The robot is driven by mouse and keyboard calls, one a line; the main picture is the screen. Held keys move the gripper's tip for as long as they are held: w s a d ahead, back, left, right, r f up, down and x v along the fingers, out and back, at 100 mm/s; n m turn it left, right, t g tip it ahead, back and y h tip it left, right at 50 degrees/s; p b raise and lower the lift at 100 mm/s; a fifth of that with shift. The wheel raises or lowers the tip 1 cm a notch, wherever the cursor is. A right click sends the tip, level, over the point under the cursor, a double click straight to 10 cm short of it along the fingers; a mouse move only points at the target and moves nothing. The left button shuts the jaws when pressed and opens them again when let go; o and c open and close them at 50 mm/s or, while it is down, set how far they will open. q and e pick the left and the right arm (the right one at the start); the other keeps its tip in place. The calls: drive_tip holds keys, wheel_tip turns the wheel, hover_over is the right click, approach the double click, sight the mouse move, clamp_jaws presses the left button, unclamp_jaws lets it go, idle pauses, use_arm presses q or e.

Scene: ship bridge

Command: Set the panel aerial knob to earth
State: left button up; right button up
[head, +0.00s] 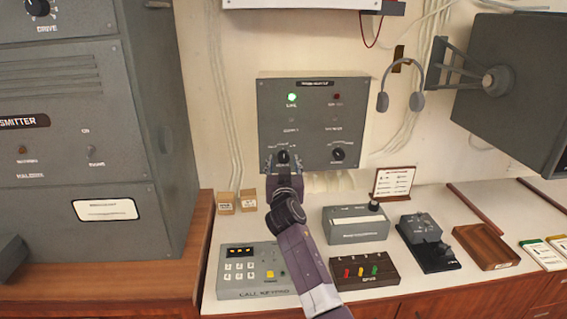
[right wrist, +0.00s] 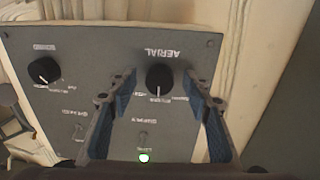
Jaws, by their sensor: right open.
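The grey wall panel (head: 313,112) hangs at the centre of the head view, with a green lamp lit. Its aerial knob (right wrist: 160,78) is black and round, and appears upside down in the right wrist view with the word AERIAL beside it. The knob's white pointer line points down in that view, toward the lit lamp's side of the panel. Small position labels around it are too blurred to read surely. My right gripper (head: 283,165) is open in front of the knob. Its fingers stand on either side of the knob, with gaps visible. My left gripper is not in view.
A second black knob (head: 338,154) sits beside the aerial knob. A headset (head: 383,100) hangs right of the panel. Below, the desk carries a call keypad (head: 252,270), a grey box (head: 355,225), a block with coloured switches (head: 350,271) and a framed card (head: 394,183).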

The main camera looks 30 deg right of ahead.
drive_tip(key=c, duration=1.2)
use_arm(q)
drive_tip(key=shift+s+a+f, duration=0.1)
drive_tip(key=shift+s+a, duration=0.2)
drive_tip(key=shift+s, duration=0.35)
use_arm(e)
drive_tip(key=shift+o, duration=0.2)
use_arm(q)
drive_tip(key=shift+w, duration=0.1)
use_arm(e)
drive_tip(key=shift+f+n+b, duration=0.1)
drive_tip(key=shift+n+b, duration=0.2)
drive_tip(key=shift+n, duration=0.4)
drive_tip(key=shift+n+b, duration=0.3)
drive_tip(key=shift+n, duration=0.8)
drive_tip(key=n, duration=0.2)
drive_tip(key=shift+s+n, duration=0.1)
drive_tip(key=shift+n, duration=0.2)
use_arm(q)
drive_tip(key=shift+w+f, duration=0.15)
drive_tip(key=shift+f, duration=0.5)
use_arm(e)
drive_tip(key=shift+n+t, duration=0.4)
drive_tip(key=shift+n, duration=1.1)
